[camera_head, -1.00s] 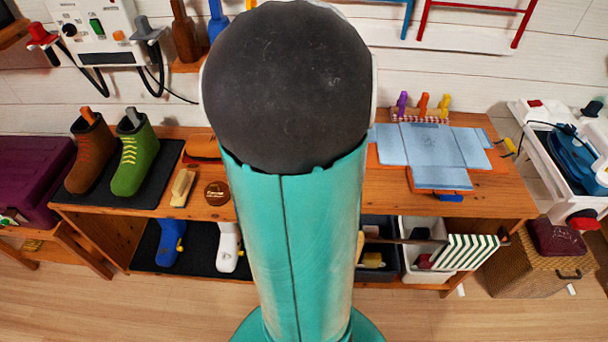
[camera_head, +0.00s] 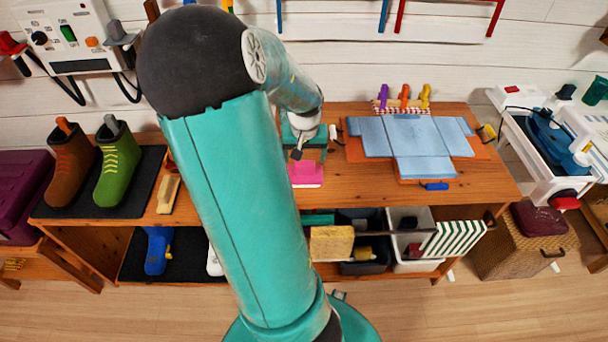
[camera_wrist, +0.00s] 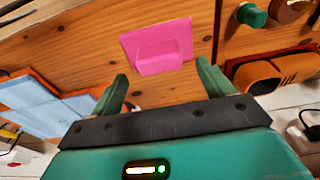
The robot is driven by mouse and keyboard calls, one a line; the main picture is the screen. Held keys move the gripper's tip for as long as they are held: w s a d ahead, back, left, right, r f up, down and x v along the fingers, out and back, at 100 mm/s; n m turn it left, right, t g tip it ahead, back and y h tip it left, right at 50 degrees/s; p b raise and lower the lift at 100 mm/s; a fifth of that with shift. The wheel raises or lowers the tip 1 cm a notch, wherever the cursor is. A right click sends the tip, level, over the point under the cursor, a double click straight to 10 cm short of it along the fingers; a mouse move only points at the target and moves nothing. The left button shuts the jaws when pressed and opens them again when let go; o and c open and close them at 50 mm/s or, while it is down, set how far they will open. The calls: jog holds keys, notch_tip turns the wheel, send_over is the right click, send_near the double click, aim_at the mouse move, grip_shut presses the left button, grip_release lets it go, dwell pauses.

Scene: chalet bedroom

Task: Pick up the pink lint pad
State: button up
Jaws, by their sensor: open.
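The pink lint pad (camera_head: 306,174) lies on the wooden bench top, right of my arm in the head view. In the wrist view the pink lint pad (camera_wrist: 160,45) shows as a flat pink plate with a raised pink block on it. My gripper (camera_wrist: 160,82) is open and empty, its two green fingers spread apart. The pad appears beyond the fingertips, with bare wood around it, and nothing is between the fingers.
A folded light blue cloth (camera_head: 390,137) lies on an orange board to the right. Brown and green boots (camera_head: 118,165) stand on a dark mat at left, beside a wooden brush (camera_head: 168,193). Bins (camera_head: 410,222) sit on the lower shelf. Bare wood surrounds the pad's front.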

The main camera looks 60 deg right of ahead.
aim_at(304, 163)
notch_tip(304, 163, down, 4)
jog(key=shift+d+r, duration=0.1)
jog(key=c, duration=1.4)
jog(key=shift+w, duration=0.1)
